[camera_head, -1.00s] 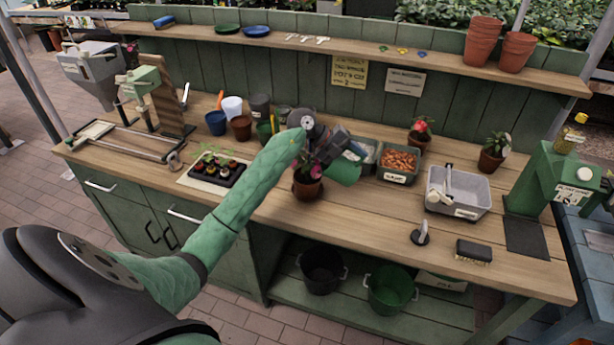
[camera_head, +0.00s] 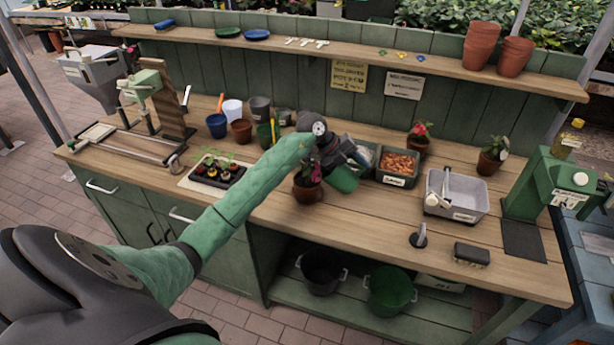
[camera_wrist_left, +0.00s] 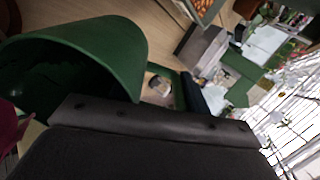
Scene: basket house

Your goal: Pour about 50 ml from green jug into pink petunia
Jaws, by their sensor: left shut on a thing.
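The green jug (camera_head: 344,179) is held by my left gripper (camera_head: 338,155) above the bench, just right of the potted pink petunia (camera_head: 308,190). The jug also shows large at the left of the left wrist view (camera_wrist_left: 110,55), with its dark open mouth facing left; no water is visible in it. My left gripper is shut on the jug, but its fingertips are partly hidden. The petunia stands in a brown pot, with its bloom partly behind my gripper and wrist. A bit of pink shows at the left edge of the wrist view (camera_wrist_left: 10,130). My right gripper is not visible.
A bin of orange-brown pellets (camera_head: 398,168) stands right of the jug. A seedling tray (camera_head: 215,172) lies left of the petunia. Two other potted plants (camera_head: 418,142) (camera_head: 492,156) stand at the back right. A grey tub (camera_head: 457,193) is further right.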

